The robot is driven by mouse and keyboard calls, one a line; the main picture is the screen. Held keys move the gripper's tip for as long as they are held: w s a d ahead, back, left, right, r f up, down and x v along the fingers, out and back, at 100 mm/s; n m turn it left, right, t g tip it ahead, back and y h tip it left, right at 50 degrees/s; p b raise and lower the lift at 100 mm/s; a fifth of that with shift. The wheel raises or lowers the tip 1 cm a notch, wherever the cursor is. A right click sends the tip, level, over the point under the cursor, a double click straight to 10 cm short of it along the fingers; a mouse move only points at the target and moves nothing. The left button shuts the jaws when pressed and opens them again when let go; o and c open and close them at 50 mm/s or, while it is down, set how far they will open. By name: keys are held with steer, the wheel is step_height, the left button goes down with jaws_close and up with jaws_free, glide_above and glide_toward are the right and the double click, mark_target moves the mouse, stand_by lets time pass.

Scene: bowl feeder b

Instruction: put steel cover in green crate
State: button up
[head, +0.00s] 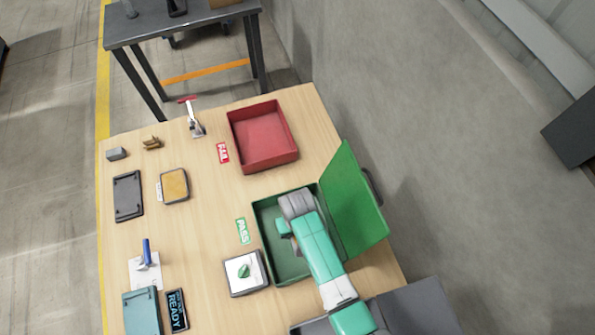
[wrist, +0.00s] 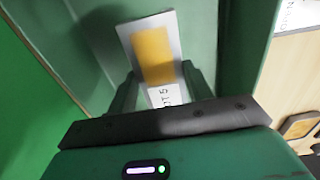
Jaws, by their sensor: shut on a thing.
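The green crate (head: 260,217) stands on the right side of the wooden table with its lid (head: 355,205) open to the right. My arm reaches over the crate, and my gripper (wrist: 160,88) is down inside it. In the wrist view, my gripper is shut on a pale metal plate with a yellow rectangle and a white label, apparently the steel cover (wrist: 176,24). The plate is between the fingers, within the green walls of the crate (wrist: 245,45). I cannot tell whether it touches the floor. In the head view my arm hides the plate and fingertips.
A red bin (head: 263,137) stands behind the crate. To the left are a grey-and-yellow plate (head: 174,186), a dark plate (head: 128,196), a pale block with a green mark (head: 245,272), a PASS sign (head: 242,231) and a toggle clamp (head: 194,120). The raised lid borders the crate's right side.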

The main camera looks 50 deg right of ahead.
steer(key=shift+f+b, duration=0.7)
steer(key=shift+f, duration=1.15)
steer(key=shift+f, duration=0.15)
steer(key=o, duration=1.2)
step_height(320, 180, up, 12)
steer(key=p, duration=0.4)
